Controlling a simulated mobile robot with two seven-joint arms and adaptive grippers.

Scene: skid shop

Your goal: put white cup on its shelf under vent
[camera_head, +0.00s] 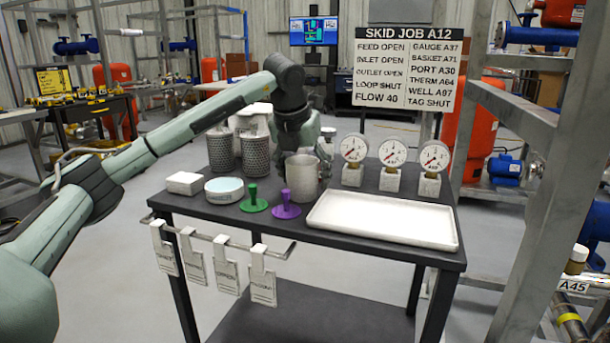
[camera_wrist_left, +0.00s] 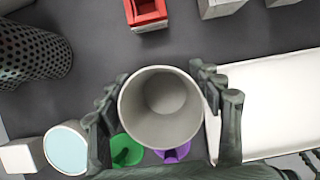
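The white cup (camera_head: 301,180) is a plain off-white cylinder, upright at the middle of the dark table, behind the purple peg. In the left wrist view I look down into the empty cup (camera_wrist_left: 162,105). My left gripper (camera_head: 300,140) is directly above it, pointing down. In the wrist view the fingers of my left gripper (camera_wrist_left: 165,115) are spread on either side of the cup, very close to its wall; a thin gap seems to show on the right. The cup's lower part is partly hidden by the purple peg. My right gripper is not in view. No vent or shelf for the cup can be singled out.
A green peg (camera_head: 254,200) and purple peg (camera_head: 286,207) stand in front. Three gauges (camera_head: 392,155) and a white tray (camera_head: 385,220) are right. Mesh baskets (camera_head: 255,157), a round blue-topped dish (camera_head: 224,189) and a white block (camera_head: 185,182) are left. A sign (camera_head: 408,72) stands behind.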

